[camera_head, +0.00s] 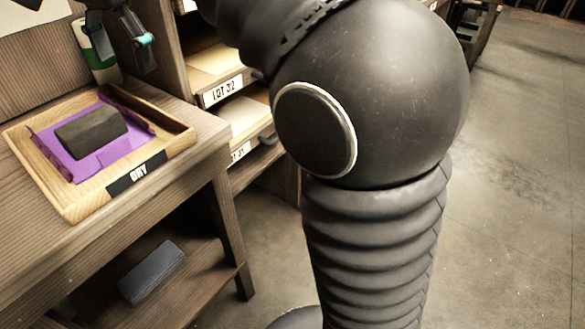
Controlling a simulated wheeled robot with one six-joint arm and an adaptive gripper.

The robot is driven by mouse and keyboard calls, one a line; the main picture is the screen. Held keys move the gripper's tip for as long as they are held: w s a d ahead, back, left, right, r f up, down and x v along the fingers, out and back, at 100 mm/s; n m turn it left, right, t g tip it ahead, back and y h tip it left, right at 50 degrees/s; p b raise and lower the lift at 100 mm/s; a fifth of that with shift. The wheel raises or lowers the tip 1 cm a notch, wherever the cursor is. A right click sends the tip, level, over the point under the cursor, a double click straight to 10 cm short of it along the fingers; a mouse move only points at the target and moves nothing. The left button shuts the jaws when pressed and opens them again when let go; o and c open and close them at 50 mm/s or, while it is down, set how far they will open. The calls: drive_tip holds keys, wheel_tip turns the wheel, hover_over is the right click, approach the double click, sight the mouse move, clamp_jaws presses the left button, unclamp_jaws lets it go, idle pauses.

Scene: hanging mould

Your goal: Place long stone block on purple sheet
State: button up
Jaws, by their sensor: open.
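A dark, long stone block (91,131) lies on the purple sheet (60,155). My gripper (146,55) is at the top left, behind and above the tray, apart from the block. Its jaws are open and hold nothing that I can see. Part of the gripper is cut off by the top edge of the picture.
A white and green container (97,50) stands behind the tray, close to my gripper. A blue-grey block (152,271) lies on the bench's lower shelf. Labelled shelves (222,91) stand right of the bench. My arm hides much of the middle. Open floor (510,180) lies right.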

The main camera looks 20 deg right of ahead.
drive_tip(key=s+d+f+n+t, duration=0.1)
drive_tip(key=s+d+f+n, duration=0.1)
drive_tip(key=s+d+f, duration=0.35)
drive_tip(key=s+d+f+n+t, duration=0.1)
drive_tip(key=s+d+f+n, duration=0.2)
drive_tip(key=d, duration=0.5)
drive_tip(key=s+d+f+n+t, duration=0.1)
drive_tip(key=s+d+f+n, duration=0.1)
drive_tip(key=s+f, duration=0.3)
drive_tip(key=s+d+f+n+t, duration=0.1)
drive_tip(key=s+d+f, duration=0.3)
drive_tip(key=f, duration=0.5)
drive_tip(key=shift+s+d+f+n+h, duration=0.3)
drive_tip(key=shift+s+d+n, duration=0.1)
drive_tip(key=shift+d, duration=0.1)
